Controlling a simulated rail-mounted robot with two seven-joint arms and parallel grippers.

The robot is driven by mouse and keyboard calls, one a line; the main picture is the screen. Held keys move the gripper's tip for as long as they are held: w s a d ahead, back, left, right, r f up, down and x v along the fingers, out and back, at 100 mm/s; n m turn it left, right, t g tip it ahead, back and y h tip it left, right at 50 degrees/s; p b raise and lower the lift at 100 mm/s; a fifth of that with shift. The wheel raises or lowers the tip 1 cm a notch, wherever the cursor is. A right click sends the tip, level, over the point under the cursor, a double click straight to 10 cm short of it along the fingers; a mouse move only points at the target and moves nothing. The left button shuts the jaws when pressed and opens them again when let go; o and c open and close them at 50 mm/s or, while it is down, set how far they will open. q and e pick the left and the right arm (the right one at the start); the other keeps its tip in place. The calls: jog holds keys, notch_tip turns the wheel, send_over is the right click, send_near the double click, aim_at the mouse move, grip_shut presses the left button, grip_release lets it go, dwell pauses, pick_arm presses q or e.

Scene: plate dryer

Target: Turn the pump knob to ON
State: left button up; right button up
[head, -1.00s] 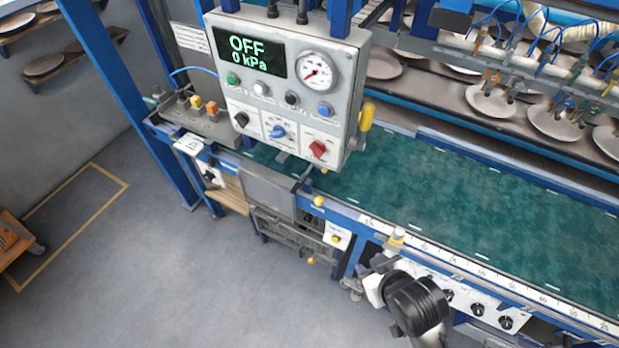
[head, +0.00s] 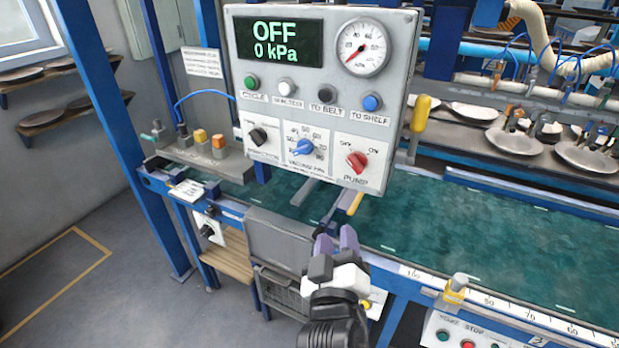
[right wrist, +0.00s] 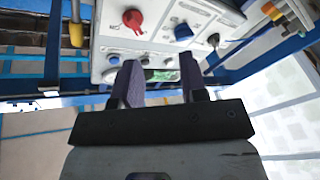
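The red pump knob (head: 357,162) is at the lower right of the white control panel (head: 319,84). OFF is marked to its upper left and ON to its upper right, and it seems turned toward OFF. The display (head: 280,42) reads OFF, 0 kPa. My right gripper (head: 336,240) is below the panel, its purple fingers pointing up, apart from the knob. In the right wrist view my right gripper (right wrist: 158,77) is open and empty, and the red knob (right wrist: 133,19) shows upside down beyond the left finger. My left gripper is not in view.
A blue vacuum knob (head: 304,147) and a black knob (head: 258,136) sit left of the red one. A yellow handle (head: 420,113) stands right of the panel. The green belt (head: 480,230) and its blue frame run below.

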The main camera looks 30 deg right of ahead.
aim_at(354, 167)
jog(key=w+d+r, duration=0.2)
jog(key=w+d, duration=0.1)
jog(key=w+d+r+h, duration=0.1)
jog(key=w+d+r, duration=0.1)
jog(key=d, duration=0.1)
jog(key=w+d+r+n+h+b, duration=0.1)
jog(key=w+d+r, duration=0.1)
jog(key=w+d, duration=0.1)
jog(key=shift+w+d+t, duration=0.3)
jog(key=shift+d, duration=0.15)
jog(key=shift+c, duration=0.2)
grip_shut()
dwell(0.3)
